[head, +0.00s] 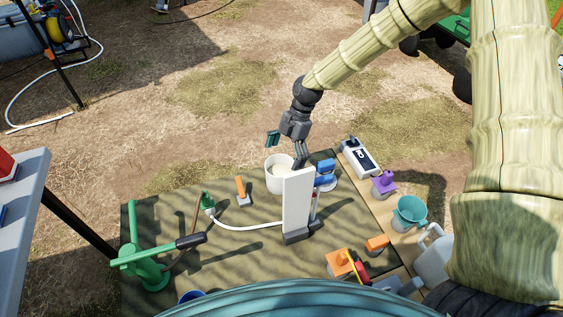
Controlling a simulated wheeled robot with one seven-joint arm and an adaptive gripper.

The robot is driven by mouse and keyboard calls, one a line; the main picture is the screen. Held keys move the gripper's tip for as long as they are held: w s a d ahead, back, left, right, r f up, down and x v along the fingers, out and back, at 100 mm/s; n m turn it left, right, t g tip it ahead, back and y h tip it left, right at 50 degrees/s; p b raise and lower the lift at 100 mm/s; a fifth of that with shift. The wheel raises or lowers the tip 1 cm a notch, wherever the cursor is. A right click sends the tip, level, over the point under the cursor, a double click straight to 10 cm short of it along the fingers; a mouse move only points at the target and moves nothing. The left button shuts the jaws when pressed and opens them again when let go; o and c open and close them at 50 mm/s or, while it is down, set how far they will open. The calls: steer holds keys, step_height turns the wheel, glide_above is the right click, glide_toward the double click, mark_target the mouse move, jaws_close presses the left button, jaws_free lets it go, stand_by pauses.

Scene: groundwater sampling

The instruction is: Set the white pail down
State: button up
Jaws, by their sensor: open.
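The white pail (275,184) stands upright at the far edge of the brown mat (225,265), a little right of the picture's middle line. Its open top shows a pale inside. My gripper (286,149) is just above and behind the pail, with its fingers spread apart. One teal-tipped finger is up and left of the rim, and the other reaches down by the rim's right side. Nothing shows between the fingers. A white upright panel (297,205) hides part of the pail's right side.
Blue-handled items (325,175) stand close right of the pail. An orange-handled tool (241,190), a white hose (250,226) and a green hand pump (140,262) are to the left. A meter (360,157), purple item (384,183) and teal funnel (410,211) line the right board.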

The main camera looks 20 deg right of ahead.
steer(key=p+v, duration=0.1)
steer(key=v, duration=0.6)
steer(key=shift+r, duration=0.25)
